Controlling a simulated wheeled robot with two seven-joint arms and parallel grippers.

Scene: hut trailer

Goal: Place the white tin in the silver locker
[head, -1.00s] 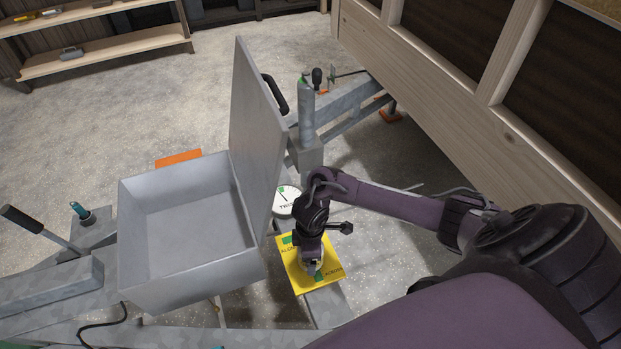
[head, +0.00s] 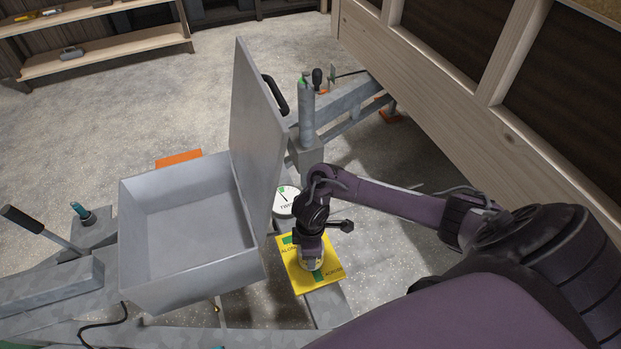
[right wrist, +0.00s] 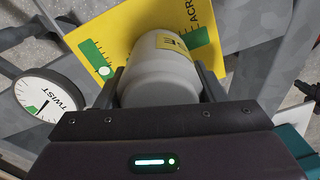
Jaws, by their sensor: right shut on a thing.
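The white tin (right wrist: 160,75) has a yellow label and sits between the fingers of my right gripper (right wrist: 163,88). In the head view my right gripper (head: 311,256) points down over the yellow card, shut on the tin, which it mostly hides. I cannot tell whether the tin touches the card. The silver locker (head: 195,225) is an open, empty-looking grey box to the left of the gripper. Its lid (head: 257,135) stands upright along the box's right side, between box and gripper. My left gripper is not in view.
The yellow card (head: 294,273) with green marks lies on the grey frame. A round white dial (head: 286,201) marked TWIST is close behind the gripper. A grey post (head: 307,115) rises behind the lid. A wooden trailer wall (head: 450,80) stands at the right.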

